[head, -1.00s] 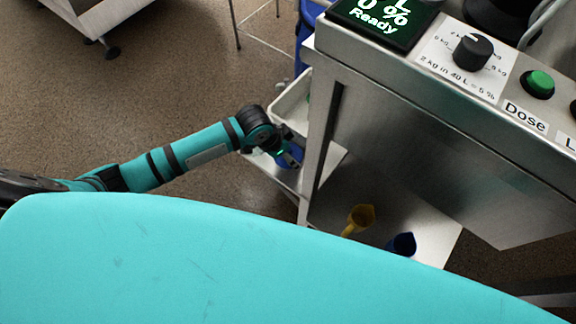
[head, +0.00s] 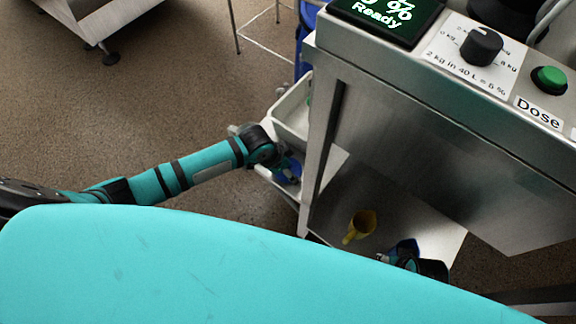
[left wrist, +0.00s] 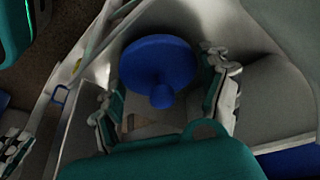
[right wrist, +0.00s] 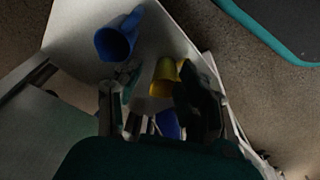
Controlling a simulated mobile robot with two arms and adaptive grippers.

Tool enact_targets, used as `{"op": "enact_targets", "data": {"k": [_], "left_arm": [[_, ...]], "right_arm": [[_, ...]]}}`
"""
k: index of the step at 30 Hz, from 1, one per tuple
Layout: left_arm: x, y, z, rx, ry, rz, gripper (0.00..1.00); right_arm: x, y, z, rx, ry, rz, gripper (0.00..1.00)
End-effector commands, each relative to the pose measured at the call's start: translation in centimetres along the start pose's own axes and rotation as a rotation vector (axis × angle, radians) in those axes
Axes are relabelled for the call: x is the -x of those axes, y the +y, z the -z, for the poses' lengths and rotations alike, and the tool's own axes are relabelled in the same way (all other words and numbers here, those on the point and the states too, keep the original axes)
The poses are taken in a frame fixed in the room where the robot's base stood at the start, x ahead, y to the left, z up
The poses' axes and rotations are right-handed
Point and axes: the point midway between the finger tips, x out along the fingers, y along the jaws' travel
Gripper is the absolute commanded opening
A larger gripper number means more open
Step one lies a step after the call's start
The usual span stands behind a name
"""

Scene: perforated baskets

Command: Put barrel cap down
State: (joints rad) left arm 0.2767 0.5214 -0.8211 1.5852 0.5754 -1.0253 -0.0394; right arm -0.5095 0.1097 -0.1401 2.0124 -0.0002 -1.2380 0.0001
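The barrel cap, a blue disc with a round knob (left wrist: 158,62), lies in the left wrist view on a pale surface between the fingers of my left gripper (left wrist: 165,98). The fingers stand apart on either side of the knob, and I see no grip on it. In the head view the blue cap (head: 288,171) shows in a light tray beside the steel machine, partly hidden by my left wrist. My right gripper (right wrist: 158,112) is open, its fingers apart, above the shelf with the scoops.
A yellow scoop (head: 361,225) and a blue scoop (head: 404,247) are on the shelf under the steel machine (head: 430,150). They also show in the right wrist view, yellow (right wrist: 164,77) and blue (right wrist: 118,38). The machine's leg stands close to my left wrist.

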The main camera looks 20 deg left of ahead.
Motion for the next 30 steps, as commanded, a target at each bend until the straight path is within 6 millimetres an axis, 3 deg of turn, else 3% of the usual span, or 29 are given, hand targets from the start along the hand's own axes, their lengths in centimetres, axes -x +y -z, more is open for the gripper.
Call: {"op": "enact_targets", "data": {"k": [3,14,20,30], "left_arm": [[0.0,0.0,0.0,0.0,0.0,0.0,0.96],[0.6,0.0,0.1,0.0,0.0,0.0,0.96],[3.4,0.0,0.2,-0.001,0.001,0.0,0.96],[9.8,0.0,0.2,-0.002,0.0,0.0,0.96]], "right_arm": [[0.0,0.0,0.0,0.0,-0.001,0.0,0.4],[0.1,0.0,0.1,0.0,0.002,0.0,0.4],[-3.0,-0.2,-1.4,0.004,-0.024,0.003,0.4],[-8.5,-0.5,-5.5,0.01,-0.058,0.008,0.4]]}}
